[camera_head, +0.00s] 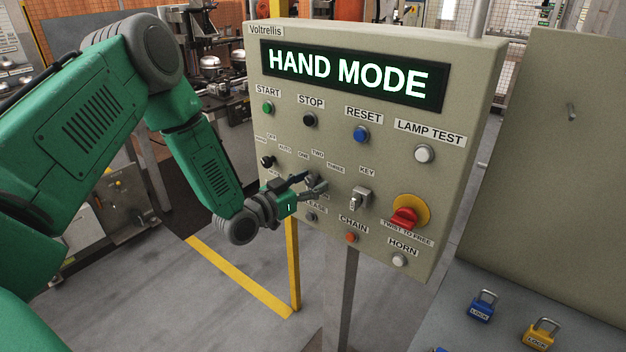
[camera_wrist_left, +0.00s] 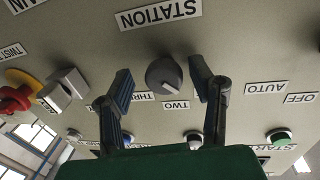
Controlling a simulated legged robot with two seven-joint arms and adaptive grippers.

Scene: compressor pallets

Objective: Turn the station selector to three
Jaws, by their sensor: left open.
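The station selector (camera_wrist_left: 163,73) is a round grey knob on the beige panel, in the upper middle of the left wrist view, which looks at the panel upside down. Its light mark points roughly toward the TWO label (camera_wrist_left: 176,105). The THREE label (camera_wrist_left: 148,96) is partly covered by a finger. My left gripper (camera_wrist_left: 163,82) is open, with one finger on each side of the knob; I cannot tell whether they touch it. My right gripper is not in view.
The key switch (camera_head: 361,198) and red emergency stop (camera_head: 406,217) sit right of the gripper. The black mode selector (camera_head: 267,161) is to its left. The display (camera_head: 350,76) reads HAND MODE. Blue and yellow padlocks (camera_head: 482,307) lie at lower right.

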